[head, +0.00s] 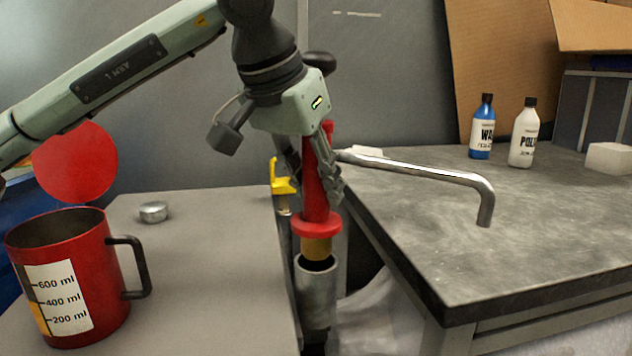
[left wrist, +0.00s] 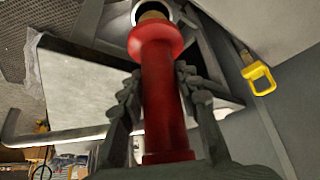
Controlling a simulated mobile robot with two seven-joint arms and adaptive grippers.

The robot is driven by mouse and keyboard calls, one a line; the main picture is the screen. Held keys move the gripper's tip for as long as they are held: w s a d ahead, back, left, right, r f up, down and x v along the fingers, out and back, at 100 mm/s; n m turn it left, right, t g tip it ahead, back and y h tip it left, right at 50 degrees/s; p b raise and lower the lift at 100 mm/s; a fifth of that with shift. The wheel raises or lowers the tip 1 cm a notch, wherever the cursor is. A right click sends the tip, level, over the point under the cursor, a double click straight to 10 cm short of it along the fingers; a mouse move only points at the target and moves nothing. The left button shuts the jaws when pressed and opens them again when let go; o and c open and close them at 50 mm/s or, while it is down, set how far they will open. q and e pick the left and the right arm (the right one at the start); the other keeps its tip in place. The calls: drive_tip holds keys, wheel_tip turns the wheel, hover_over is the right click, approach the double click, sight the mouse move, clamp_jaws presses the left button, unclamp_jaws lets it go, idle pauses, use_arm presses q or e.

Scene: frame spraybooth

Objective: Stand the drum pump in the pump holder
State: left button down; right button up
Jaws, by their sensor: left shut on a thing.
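The drum pump has a red body (head: 315,185), a red collar, a brass-coloured lower end and a bent silver spout (head: 425,174) reaching right. My left gripper (head: 312,182) is shut on its red body and holds it upright. In the left wrist view the fingers of my left gripper (left wrist: 158,95) flank the red pump body (left wrist: 163,100). The pump holder, a grey metal tube (head: 317,295), stands between the two tables. The pump's brass end is at the holder's open mouth; I cannot tell how far it is inside. My right gripper is out of view.
A red measuring jug (head: 110,270) and a small metal lid (head: 153,211) are on the left table (head: 210,260). A yellow hook-like part (head: 283,180) is close left of the pump. Blue (head: 482,130) and white (head: 523,135) bottles stand on the right table (head: 440,240).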

sight(315, 222)
use_arm(q)
drive_tip(key=shift+f+b, duration=1.95)
drive_tip(key=shift+f, duration=0.45)
idle(1.4)
drive_tip(key=shift+s+f, duration=0.1)
drive_tip(key=shift+f, duration=0.35)
drive_tip(key=c, duration=1)
unclamp_jaws()
drive_tip(key=shift+b, duration=0.3)
drive_tip(key=shift+s+f, duration=0.1)
drive_tip(key=shift+f, duration=0.25)
drive_tip(key=shift+w+v, duration=0.15)
drive_tip(key=shift+v, duration=2.1)
drive_tip(key=shift+w+v, duration=0.1)
drive_tip(key=shift+v, duration=2.15)
drive_tip(key=shift+d+r, duration=0.15)
